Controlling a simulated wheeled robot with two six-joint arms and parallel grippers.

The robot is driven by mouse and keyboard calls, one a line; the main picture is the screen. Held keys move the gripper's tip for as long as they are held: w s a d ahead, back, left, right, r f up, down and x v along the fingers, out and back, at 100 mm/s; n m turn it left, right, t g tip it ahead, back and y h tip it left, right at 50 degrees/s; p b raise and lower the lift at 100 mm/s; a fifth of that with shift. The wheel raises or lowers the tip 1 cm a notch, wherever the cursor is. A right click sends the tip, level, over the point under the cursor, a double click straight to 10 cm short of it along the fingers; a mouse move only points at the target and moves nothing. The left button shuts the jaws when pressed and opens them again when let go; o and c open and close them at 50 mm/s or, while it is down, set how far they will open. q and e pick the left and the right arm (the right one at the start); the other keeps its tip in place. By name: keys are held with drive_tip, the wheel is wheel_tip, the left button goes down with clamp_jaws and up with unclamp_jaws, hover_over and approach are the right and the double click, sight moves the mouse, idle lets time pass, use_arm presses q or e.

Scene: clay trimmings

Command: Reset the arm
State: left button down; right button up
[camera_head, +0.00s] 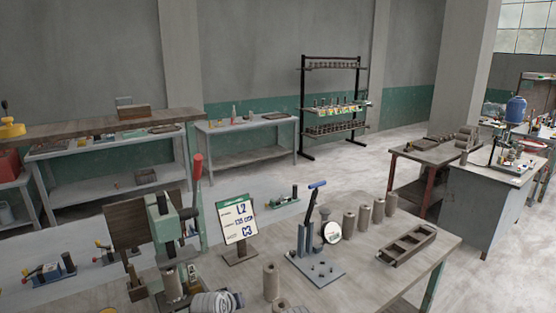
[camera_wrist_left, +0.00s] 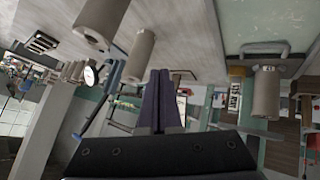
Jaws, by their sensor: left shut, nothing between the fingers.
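My left gripper (camera_wrist_left: 160,78) shows in the left wrist view, with its two dark fingers together and nothing between them. That view looks upside down. The fingers are near a grey-brown cylinder (camera_wrist_left: 139,57), with another cylinder (camera_wrist_left: 100,20) beyond it at the upper left; I cannot tell how far off they are. Neither of my arms nor grippers shows in the head view. My right gripper is in neither view.
The workbench (camera_head: 345,275) holds a green press with a red handle (camera_head: 197,168), a sign (camera_head: 237,220), a blue-handled lever stand (camera_head: 312,235), several cylinders (camera_head: 364,217) and a brown slotted tray (camera_head: 407,245). Open floor (camera_head: 340,172) lies behind it.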

use_arm(q)
drive_tip(key=s+a+f+m+g+y, duration=0.1)
drive_tip(key=s+a+f+m+g, duration=0.2)
drive_tip(key=s, duration=0.4)
drive_tip(key=s+a+f+g+y, duration=0.1)
drive_tip(key=s+a+f+g, duration=0.1)
drive_tip(key=s+f+g, duration=0.4)
drive_tip(key=s+d+r+m, duration=0.1)
drive_tip(key=s+d, duration=0.2)
drive_tip(key=d, duration=0.2)
drive_tip(key=s+d+r+m+y, duration=0.1)
drive_tip(key=s+d+m, duration=0.1)
drive_tip(key=d, duration=0.3)
drive_tip(key=shift+s+d+r+m, duration=0.3)
drive_tip(key=shift+s+r, duration=0.05)
drive_tip(key=shift+s, duration=0.35)
